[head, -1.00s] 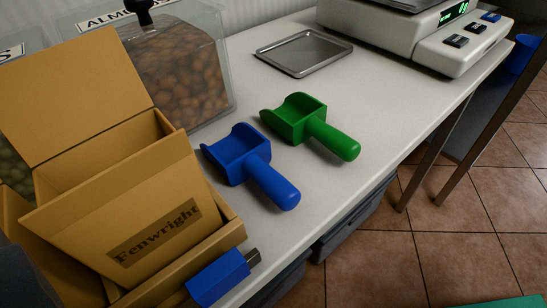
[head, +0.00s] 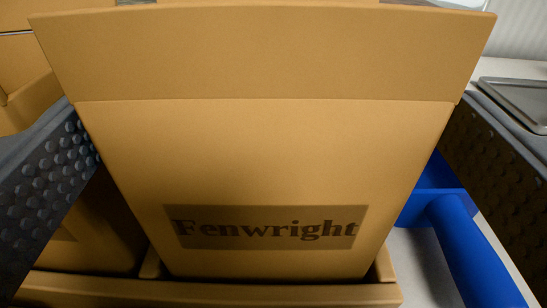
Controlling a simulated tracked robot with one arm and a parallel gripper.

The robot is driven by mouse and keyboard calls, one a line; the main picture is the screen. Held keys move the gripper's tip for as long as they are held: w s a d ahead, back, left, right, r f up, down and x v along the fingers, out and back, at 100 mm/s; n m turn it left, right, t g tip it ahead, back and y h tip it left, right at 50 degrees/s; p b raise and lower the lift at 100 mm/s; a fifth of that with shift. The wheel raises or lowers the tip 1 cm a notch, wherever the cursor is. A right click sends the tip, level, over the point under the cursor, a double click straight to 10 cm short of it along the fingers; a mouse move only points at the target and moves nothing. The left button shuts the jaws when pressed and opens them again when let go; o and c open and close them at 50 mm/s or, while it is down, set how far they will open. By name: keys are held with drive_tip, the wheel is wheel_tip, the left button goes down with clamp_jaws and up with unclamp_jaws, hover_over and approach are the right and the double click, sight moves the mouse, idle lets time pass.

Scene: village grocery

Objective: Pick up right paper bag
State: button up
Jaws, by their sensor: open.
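The right paper bag (head: 265,160) is brown, with a dark "Fenwright" label low on its front. It fills the middle of the head view and stands in a brown holder (head: 210,292). My gripper (head: 270,150) is open, with one dark studded finger at the left of the bag and the other at its right. The left finger's edge meets the bag's left edge in the picture; I cannot tell whether it touches. The bag's back is hidden.
Another brown bag (head: 95,225) stands in the holder at the left, partly behind my left finger. A blue scoop (head: 465,240) lies on the white counter at the right, close to my right finger. A metal tray (head: 520,98) is at the far right.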

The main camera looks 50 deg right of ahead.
drive_tip(key=shift+b+x, duration=0.8)
drive_tip(key=shift+x, duration=2.15)
drive_tip(key=shift+w+a, duration=0.1)
drive_tip(key=shift+w, duration=0.05)
drive_tip(key=shift+f, duration=0.1)
drive_tip(key=c, duration=0.9)
